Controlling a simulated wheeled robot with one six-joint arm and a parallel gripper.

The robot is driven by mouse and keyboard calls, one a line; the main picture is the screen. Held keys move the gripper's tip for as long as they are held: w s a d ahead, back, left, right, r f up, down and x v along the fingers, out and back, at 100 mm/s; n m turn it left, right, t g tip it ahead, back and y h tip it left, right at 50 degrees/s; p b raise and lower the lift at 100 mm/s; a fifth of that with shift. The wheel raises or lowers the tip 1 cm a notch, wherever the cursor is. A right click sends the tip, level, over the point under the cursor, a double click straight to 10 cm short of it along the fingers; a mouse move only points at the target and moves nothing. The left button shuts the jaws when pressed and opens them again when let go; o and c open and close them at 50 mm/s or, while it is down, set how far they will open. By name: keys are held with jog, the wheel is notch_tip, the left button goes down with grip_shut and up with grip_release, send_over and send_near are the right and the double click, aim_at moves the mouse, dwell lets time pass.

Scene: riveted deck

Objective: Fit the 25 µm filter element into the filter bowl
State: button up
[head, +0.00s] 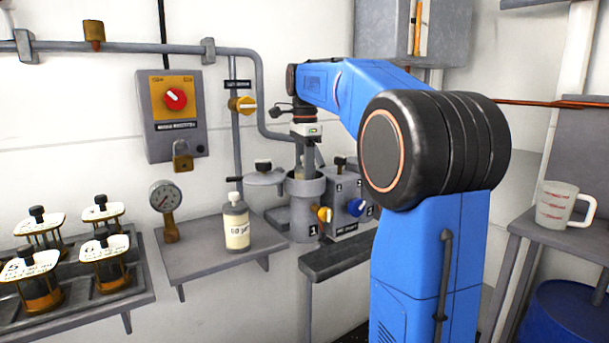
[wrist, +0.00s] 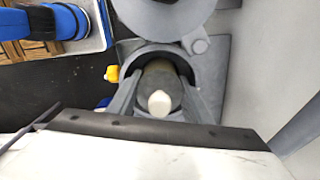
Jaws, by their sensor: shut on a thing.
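My gripper (head: 308,160) points down at the mouth of a grey filter bowl (head: 304,215) on the back wall. In the wrist view, my gripper (wrist: 160,82) is shut on a dark, round filter element (wrist: 160,74) with a pale knob on top. The element is over or partly inside the round opening of the bowl (wrist: 143,56); its lower part and depth are hidden. I cannot read its micron marking. The bowl's lid (head: 264,178) is swung aside to the left.
Several caged elements with white label plates stand in a tray (head: 85,300) at the left. A pressure gauge (head: 165,197) and a bottle (head: 236,222) stand on the shelf beside the bowl.

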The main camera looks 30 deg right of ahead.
jog(key=shift+s+f, duration=0.1)
jog(key=shift+f, duration=0.5)
jog(key=o, duration=0.9)
jog(key=shift+f, duration=0.1)
notch_tip(320, 180, up, 14)
jog(key=shift+f, duration=0.25)
jog(key=s+a+f+n+t, duration=0.1)
jog(key=s+a+f+n, duration=0.4)
jog(key=s+f, duration=0.5)
jog(key=s+a+f+n+t, duration=0.2)
jog(key=s+a+f+n, duration=0.3)
jog(key=f, duration=0.9)
jog(key=s+a+f+n+t, duration=0.1)
jog(key=s+a+f+n, duration=0.4)
jog(key=s+f+n, duration=0.5)
jog(key=shift+s+a+f+n+t, duration=0.15)
jog(key=shift+s+f, duration=0.2)
jog(key=shift+s, duration=0.5)
jog(key=shift+s+a+f+n+t, duration=0.1)
jog(key=shift+s+f, duration=0.3)
jog(key=shift+s, duration=0.45)
jog(key=shift+s+a+f+n+t, duration=0.15)
jog(key=shift+s+f, duration=0.2)
jog(key=shift+s, duration=0.5)
